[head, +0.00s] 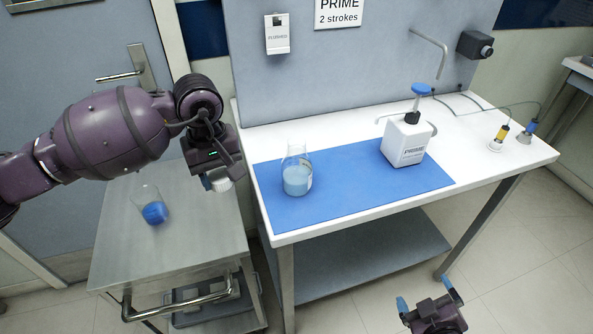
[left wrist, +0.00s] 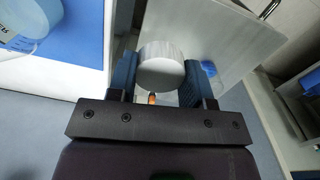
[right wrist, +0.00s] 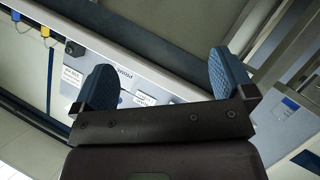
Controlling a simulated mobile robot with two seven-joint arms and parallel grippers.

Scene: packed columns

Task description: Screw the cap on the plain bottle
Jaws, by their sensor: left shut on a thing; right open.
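A white round cap (left wrist: 161,66) is between the fingers of my left gripper (left wrist: 161,80), which is shut on it.
A white pump bottle (head: 406,142) with a blue top stands on the blue mat (head: 350,180). A clear glass (head: 147,195) with something blue in it is on the metal cart (head: 190,245). The mat between the bottles is free.

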